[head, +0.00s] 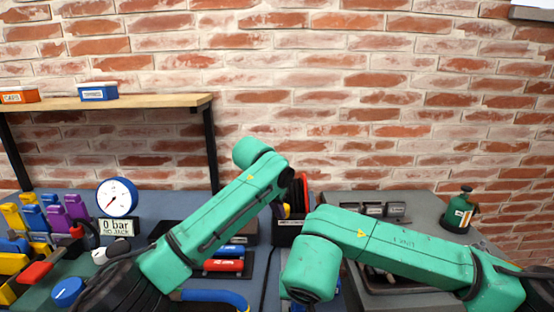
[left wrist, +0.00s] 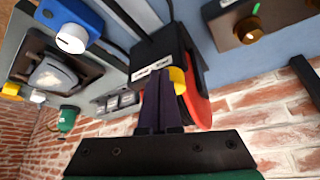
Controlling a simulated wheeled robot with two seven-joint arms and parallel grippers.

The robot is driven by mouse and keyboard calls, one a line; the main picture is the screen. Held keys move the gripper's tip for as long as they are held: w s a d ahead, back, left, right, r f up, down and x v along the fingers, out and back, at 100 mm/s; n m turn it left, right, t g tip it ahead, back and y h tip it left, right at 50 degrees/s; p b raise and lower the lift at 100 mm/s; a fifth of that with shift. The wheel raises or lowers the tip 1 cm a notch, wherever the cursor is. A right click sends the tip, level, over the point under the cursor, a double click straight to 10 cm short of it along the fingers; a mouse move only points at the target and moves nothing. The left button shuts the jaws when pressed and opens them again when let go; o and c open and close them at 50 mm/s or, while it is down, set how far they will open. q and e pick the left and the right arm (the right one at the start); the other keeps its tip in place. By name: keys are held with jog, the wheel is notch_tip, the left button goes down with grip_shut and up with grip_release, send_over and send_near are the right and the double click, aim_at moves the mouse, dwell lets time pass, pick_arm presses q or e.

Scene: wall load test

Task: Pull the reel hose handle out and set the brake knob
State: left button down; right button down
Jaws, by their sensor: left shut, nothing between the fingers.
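The hose reel (head: 302,188), red and black, stands on the bench behind my left arm. In the left wrist view its red disc (left wrist: 197,102) shows beside a black housing (left wrist: 158,50) with a white label. A yellow piece (left wrist: 178,78), perhaps the hose handle, sits at the reel. My left gripper (left wrist: 162,80) is shut and empty, its dark fingers overlapping the yellow piece's edge; contact is unclear. My right gripper is out of sight.
A pressure gauge (head: 117,197) with a "0 bar" sign and coloured valves stand at left. A red cylinder (head: 223,265) lies near the middle. A green bottle (head: 460,210) stands at right. A wooden shelf (head: 150,102) and brick wall are behind.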

pick_arm(q)
jog(key=shift+w, duration=0.25)
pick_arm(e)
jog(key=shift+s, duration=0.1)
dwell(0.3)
pick_arm(q)
jog(key=shift+w+a, duration=0.1)
jog(key=shift+a, duration=0.05)
jog(key=shift+w+a, duration=0.25)
jog(key=shift+a, duration=0.3)
jog(key=shift+w+a, duration=0.2)
jog(key=shift+a, duration=0.05)
jog(key=shift+w+a+r, duration=0.1)
dwell(0.4)
jog(key=shift+s+a, duration=0.25)
notch_tip(320, 180, up, 6)
jog(key=shift+f, duration=0.1)
dwell(0.3)
